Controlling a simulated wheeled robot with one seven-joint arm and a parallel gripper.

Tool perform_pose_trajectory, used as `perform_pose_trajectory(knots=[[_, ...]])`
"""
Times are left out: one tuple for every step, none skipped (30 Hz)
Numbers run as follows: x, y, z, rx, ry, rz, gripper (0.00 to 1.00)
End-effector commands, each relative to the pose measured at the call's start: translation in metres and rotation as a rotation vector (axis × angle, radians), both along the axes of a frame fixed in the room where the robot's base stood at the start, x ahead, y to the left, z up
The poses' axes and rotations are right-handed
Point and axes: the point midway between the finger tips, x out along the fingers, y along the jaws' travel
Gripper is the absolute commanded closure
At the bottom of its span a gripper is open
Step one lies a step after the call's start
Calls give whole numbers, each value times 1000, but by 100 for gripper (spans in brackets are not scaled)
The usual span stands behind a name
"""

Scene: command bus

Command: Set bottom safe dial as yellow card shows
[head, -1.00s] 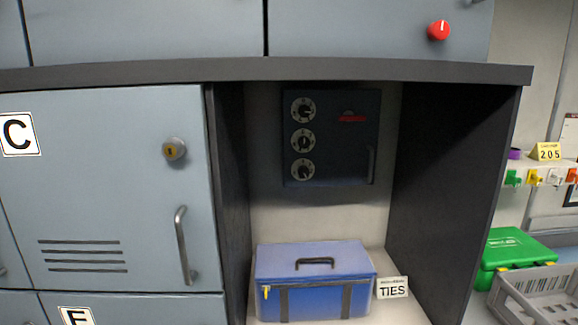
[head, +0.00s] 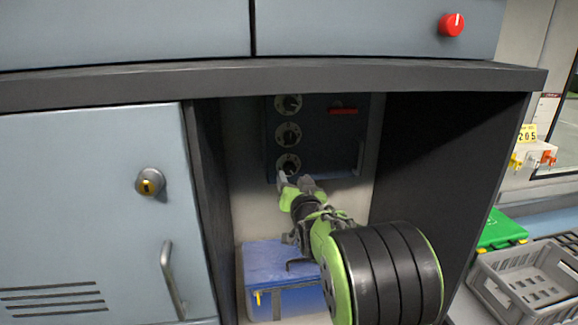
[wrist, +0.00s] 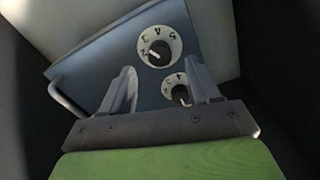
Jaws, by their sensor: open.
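The dark blue safe (head: 350,140) is on the back wall of the open cubby, with three dials in a column. The bottom dial (head: 288,164) also shows in the wrist view (wrist: 160,47), which looks turned around; its white mark appears to be near the 2. The middle dial (head: 288,133) is partly hidden by a finger in the wrist view (wrist: 180,95). The top dial (head: 288,104) is above it. The yellow card (head: 527,134) at the right reads 205; its small heading is illegible. My gripper (head: 296,181) is open and empty, just below the bottom dial; contact is unclear.
A blue box (head: 275,258) stands on the cubby floor under my arm. The safe's handle (head: 360,157) is at its right. Dark cubby walls (head: 455,170) and an overhead ledge (head: 400,76) border the space. A grey crate (head: 500,290) is outside at right.

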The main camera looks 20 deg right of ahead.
Motion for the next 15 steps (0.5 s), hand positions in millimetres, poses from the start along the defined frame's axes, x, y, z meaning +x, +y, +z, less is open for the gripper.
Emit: perform_pose_trajectory(knots=[[13,-3,3,-1,1,-1,39],[19,-5,3,-1,0,-1,39],[28,-6,3,-1,1,-1,39],[33,-7,2,-1,1,-1,39],[38,-8,3,-1,0,-1,39],[44,-9,3,-1,0,-1,39],[47,-10,3,-1,0,-1,39],[50,-11,2,0,0,-1,39],[53,-11,2,0,-1,0,39],[54,-11,2,1,0,0,39],[55,-12,1,1,0,0,39],[56,-12,1,1,0,0,39],[56,-12,1,1,0,0,39],[56,-12,1,1,0,0,39],[56,-12,1,1,0,0,39]])
